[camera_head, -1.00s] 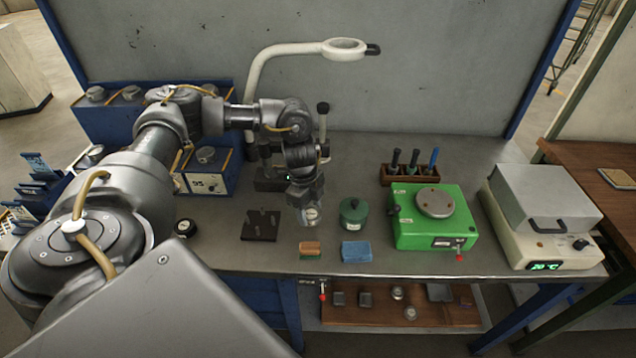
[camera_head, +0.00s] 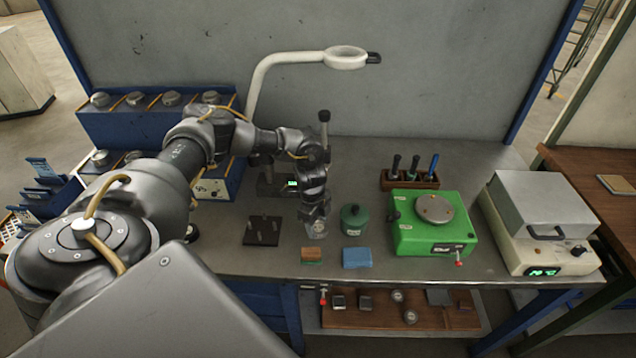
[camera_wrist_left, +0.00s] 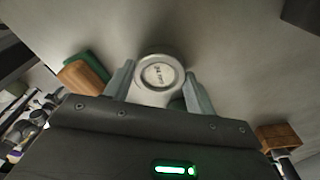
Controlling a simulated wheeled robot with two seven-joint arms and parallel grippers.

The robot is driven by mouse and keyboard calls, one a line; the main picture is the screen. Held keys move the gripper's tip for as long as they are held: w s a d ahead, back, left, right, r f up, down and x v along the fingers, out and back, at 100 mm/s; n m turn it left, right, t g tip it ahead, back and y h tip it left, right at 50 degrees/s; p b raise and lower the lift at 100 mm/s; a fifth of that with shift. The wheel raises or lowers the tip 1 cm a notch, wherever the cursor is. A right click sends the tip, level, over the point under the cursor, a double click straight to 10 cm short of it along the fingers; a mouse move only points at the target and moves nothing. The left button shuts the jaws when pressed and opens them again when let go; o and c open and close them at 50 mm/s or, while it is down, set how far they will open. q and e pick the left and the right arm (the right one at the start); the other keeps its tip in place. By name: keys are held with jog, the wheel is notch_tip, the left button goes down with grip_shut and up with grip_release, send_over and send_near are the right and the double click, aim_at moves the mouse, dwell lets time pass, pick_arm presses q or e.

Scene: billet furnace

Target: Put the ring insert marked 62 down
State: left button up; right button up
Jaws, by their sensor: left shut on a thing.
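My left gripper (camera_head: 317,232) points down over the grey bench, between the dark pegged plate and the green lidded pot. In the left wrist view its two fingers (camera_wrist_left: 160,88) are shut on a round, pale metal ring insert (camera_wrist_left: 158,74). The insert's face carries small dark marks that I cannot read clearly. In the head view the insert (camera_head: 317,234) shows small at the fingertips. I cannot tell whether it touches the bench (camera_head: 290,215). My right gripper is out of view.
A dark pegged plate (camera_head: 262,231) lies left of the gripper. A green pot (camera_head: 354,219) stands close right. A brown-and-green block (camera_head: 312,256) and a blue block (camera_head: 357,258) lie in front. A green device (camera_head: 434,232) is further right. The bench is bare behind the pot.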

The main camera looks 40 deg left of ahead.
pick_arm(q)
jog(key=o, duration=1.2)
jog(key=shift+f, duration=0.1)
jog(key=shift+c, duration=0.2)
jog(key=shift+o, duration=0.8)
jog(key=shift+r, duration=0.3)
notch_tip(320, 180, up, 12)
jog(key=a+b, duration=0.1)
jog(key=b, duration=0.1)
jog(key=shift+a+f+b, duration=0.15)
jog(key=shift+b, duration=0.25)
jog(key=shift+s, duration=0.1)
